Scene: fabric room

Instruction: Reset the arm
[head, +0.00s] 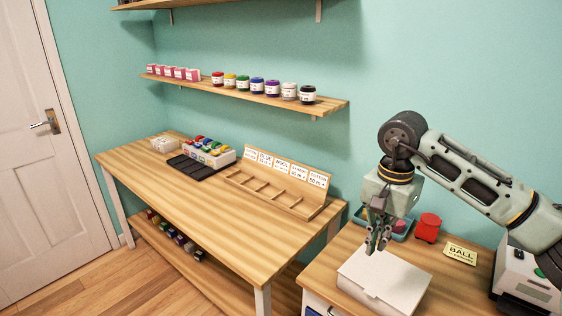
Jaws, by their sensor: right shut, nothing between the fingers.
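My right arm comes in from the right side of the head view, bent at the elbow, with the hand pointing down. My right gripper (377,243) is shut and empty. It appears in front of or over the back part of a white flat box (384,283) on the right-hand table; whether it touches the box I cannot tell. My left gripper is not in view.
A red container (428,228), a yellow "BALL" card (460,253) and a white machine (524,278) stand right. A wall shelf (240,92) holds jars.

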